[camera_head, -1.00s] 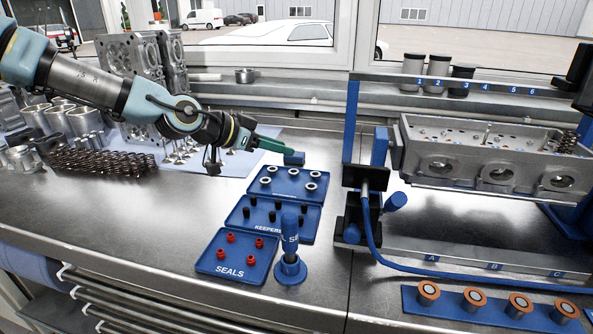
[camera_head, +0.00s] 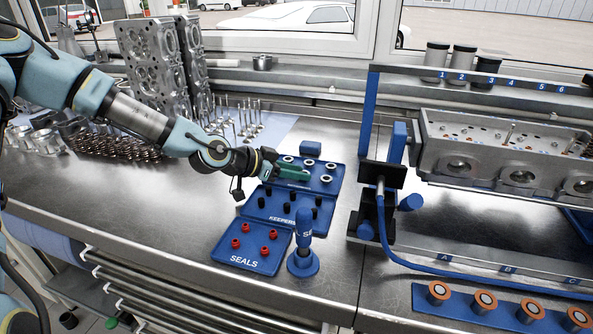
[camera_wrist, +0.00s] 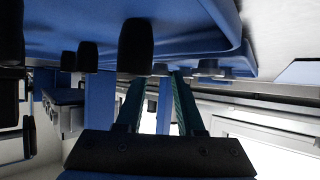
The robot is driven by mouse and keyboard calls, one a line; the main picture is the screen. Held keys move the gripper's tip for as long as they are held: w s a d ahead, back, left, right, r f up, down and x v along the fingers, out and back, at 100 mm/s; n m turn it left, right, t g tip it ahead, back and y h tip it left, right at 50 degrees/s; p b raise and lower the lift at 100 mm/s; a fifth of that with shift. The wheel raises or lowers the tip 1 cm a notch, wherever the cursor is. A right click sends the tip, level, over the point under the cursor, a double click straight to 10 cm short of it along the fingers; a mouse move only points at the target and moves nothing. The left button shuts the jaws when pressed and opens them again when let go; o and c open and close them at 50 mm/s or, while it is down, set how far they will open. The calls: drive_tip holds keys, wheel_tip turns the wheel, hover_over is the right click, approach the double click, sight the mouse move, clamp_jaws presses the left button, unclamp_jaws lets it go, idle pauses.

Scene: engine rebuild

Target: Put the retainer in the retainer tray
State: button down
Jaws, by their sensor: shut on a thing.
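The retainer tray (camera_head: 323,189) is the rear blue tray of three, with several pale ring-shaped retainers (camera_head: 327,179) standing on it. My gripper (camera_head: 301,173) has green fingers and is low over this tray, reaching in from the left and covering part of it. In the wrist view its two green fingers (camera_wrist: 158,80) are close together, beyond the dark keepers. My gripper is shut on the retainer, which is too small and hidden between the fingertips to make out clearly.
The keepers tray (camera_head: 250,210) with dark keepers lies just in front, then the seals tray (camera_head: 225,253) with red seals. A blue upright tool (camera_head: 304,245) stands right of the seals. A small blue block (camera_head: 311,148) lies behind the retainer tray. A blue stand (camera_head: 376,215) is further right.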

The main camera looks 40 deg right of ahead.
drive_tip(key=shift+f, duration=0.1)
drive_tip(key=c, duration=0.5)
unclamp_jaws()
drive_tip(key=v, duration=1)
drive_tip(key=shift+r, duration=0.45)
drive_tip(key=shift+w+a+r+p, duration=0.15)
drive_tip(key=shift+a+p, duration=0.35)
drive_tip(key=shift+p, duration=0.65)
drive_tip(key=shift+a+p, duration=0.4)
drive_tip(key=shift+p, duration=0.05)
